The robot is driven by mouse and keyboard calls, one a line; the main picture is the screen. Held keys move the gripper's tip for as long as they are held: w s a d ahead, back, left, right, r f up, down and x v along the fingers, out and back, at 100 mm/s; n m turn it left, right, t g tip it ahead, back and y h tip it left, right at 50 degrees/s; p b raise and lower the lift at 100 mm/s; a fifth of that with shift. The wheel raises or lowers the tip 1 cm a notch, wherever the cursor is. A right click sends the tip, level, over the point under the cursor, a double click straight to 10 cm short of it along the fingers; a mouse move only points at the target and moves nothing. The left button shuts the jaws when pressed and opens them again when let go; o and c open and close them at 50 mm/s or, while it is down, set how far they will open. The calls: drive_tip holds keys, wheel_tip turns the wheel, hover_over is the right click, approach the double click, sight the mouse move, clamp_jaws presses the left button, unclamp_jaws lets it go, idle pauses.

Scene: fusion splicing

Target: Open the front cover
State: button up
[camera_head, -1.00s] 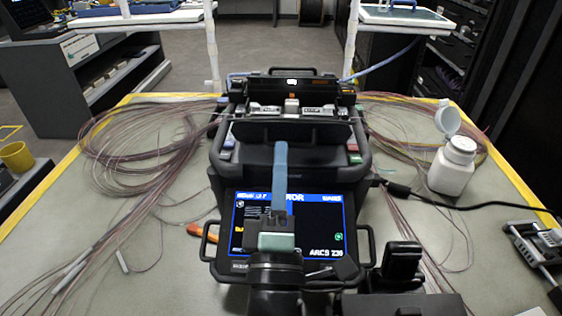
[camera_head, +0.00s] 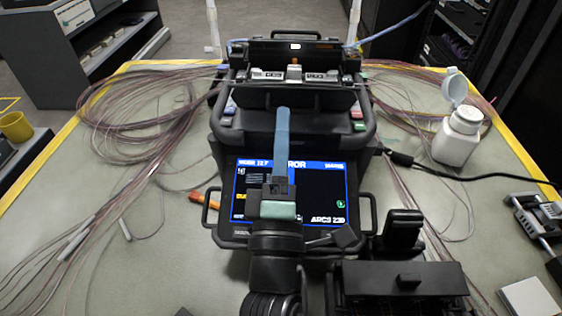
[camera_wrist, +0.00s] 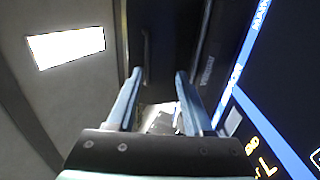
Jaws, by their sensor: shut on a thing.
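The fusion splicer (camera_head: 215,120) is a black device facing me, with a lit screen (camera_head: 318,190) at its front. The front cover (camera_head: 245,118) appears as the dark panel lying forward, between the bright splicing stage (camera_head: 293,75) and the screen. My gripper (camera_head: 284,112) has blue fingers that reach over the screen, with the tips at this dark panel. In the wrist view my gripper (camera_wrist: 160,74) has its two fingers spread on either side of a dark part. It is shut on what seems to be the front cover, but the contact is not clear.
A raised black lid (camera_head: 330,49) stands behind the stage. Coiled fibres (camera_head: 135,115) lie at left, and more lie at right. A white bottle (camera_head: 458,137) with its cap open stands at right. A black device (camera_head: 400,285) and a metal tool (camera_head: 540,220) are nearer me. A black cable crosses the right side.

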drive_tip(key=b+v, duration=0.3)
drive_tip(key=v, duration=0.9)
drive_tip(key=shift+s, duration=0.3)
drive_tip(key=shift+f, duration=0.1)
